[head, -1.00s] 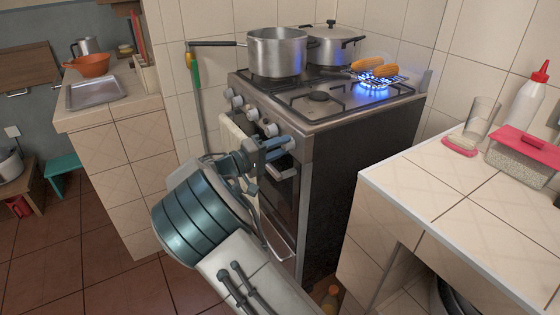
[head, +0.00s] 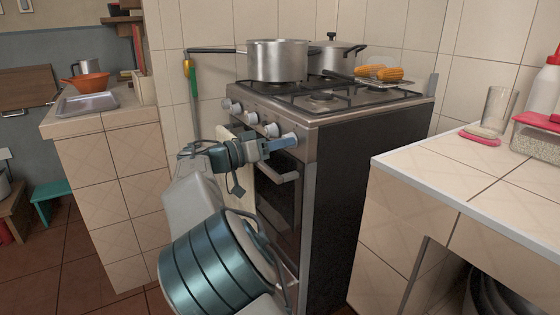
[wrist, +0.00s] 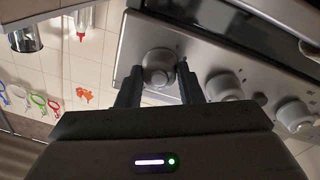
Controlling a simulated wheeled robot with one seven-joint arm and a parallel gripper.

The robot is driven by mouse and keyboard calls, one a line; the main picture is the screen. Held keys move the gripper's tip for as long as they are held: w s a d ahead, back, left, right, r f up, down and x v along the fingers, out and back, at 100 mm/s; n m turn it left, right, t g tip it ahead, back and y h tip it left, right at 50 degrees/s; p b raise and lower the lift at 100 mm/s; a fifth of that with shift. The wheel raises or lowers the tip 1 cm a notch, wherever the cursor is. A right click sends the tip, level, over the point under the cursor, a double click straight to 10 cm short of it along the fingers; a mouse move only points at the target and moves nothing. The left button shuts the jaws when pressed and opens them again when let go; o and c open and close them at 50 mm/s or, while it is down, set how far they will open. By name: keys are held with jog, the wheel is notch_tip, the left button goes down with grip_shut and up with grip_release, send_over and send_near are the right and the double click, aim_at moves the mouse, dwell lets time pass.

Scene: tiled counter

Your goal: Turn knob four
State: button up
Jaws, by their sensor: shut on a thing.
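The stove (head: 345,150) has a row of knobs along its front panel. Three light knobs, the first (head: 228,104), second (head: 251,117) and third (head: 271,130), show in the head view. My gripper (head: 287,142) is at the right end of the row, shut on knob four, which it mostly hides there. In the wrist view, knob four (wrist: 158,66) sits between the two dark fingers, with a neighbouring knob (wrist: 223,87) just right of them.
A pot (head: 276,62) and a second pot (head: 338,60) stand on the stove's back and left burners. The oven handle (head: 275,172) lies just below my gripper. A tiled counter (head: 450,165) with a glass (head: 497,108) is at right.

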jog(key=shift+f+m+b, duration=0.15)
jog(key=shift+m+b, duration=0.95)
jog(key=shift+b, duration=0.3)
jog(key=o, duration=1)
jog(key=shift+r+p+v, duration=0.1)
jog(key=shift+p+v, duration=0.85)
jog(key=shift+v, duration=2.5)
jog(key=shift+r+p+v, duration=0.15)
jog(key=shift+p+v, duration=0.8)
jog(key=shift+v, duration=2.5)
jog(key=shift+w, duration=0.1)
